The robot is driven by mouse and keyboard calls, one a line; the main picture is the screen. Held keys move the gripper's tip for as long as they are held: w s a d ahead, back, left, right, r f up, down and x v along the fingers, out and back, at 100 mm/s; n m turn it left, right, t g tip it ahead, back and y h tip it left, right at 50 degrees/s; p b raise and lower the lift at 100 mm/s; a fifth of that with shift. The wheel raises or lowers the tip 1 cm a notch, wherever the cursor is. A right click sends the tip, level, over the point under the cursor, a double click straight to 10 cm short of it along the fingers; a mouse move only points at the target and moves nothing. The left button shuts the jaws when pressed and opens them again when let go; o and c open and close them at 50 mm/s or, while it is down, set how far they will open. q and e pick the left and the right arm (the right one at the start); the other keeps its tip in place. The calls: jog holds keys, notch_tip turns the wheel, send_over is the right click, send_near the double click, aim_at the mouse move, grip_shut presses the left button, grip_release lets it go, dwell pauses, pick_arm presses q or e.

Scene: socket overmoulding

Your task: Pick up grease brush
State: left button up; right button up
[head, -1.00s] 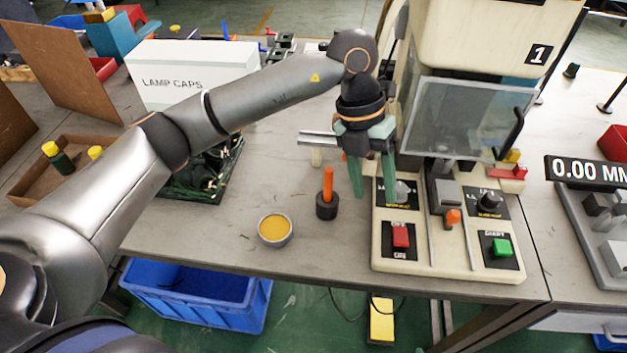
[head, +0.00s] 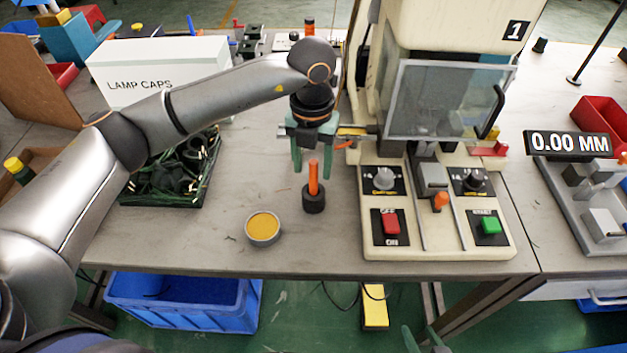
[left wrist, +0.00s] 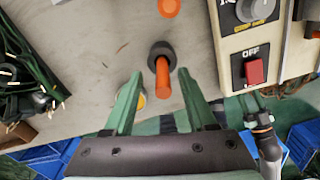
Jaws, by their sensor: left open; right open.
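The grease brush shows as an upright orange handle (head: 313,178) standing in a small black round holder (head: 314,200) on the table. In the left wrist view the orange handle (left wrist: 163,82) points toward the camera, between the green fingers. My left gripper (head: 312,172) is open and empty, pointing down over the handle, with a finger to each side of its upper part. In the left wrist view, I cannot tell whether the open left gripper (left wrist: 158,95) touches the handle. The brush's lower end is hidden in the holder. My right gripper (head: 424,338) is partly visible at the bottom edge, open.
A round tin of yellow grease (head: 263,228) stands front-left of the holder. The press (head: 438,215) with switches is close on the right. A tray of dark green parts (head: 172,170) and the LAMP CAPS box (head: 158,75) stand left. A blue bin (head: 185,302) is below the table.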

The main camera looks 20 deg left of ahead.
aim_at(313, 181)
pick_arm(q)
notch_tip(313, 181, down, 5)
jog(key=shift+s+d+r, duration=0.15)
jog(key=shift+r, duration=0.05)
grip_shut()
dwell(0.3)
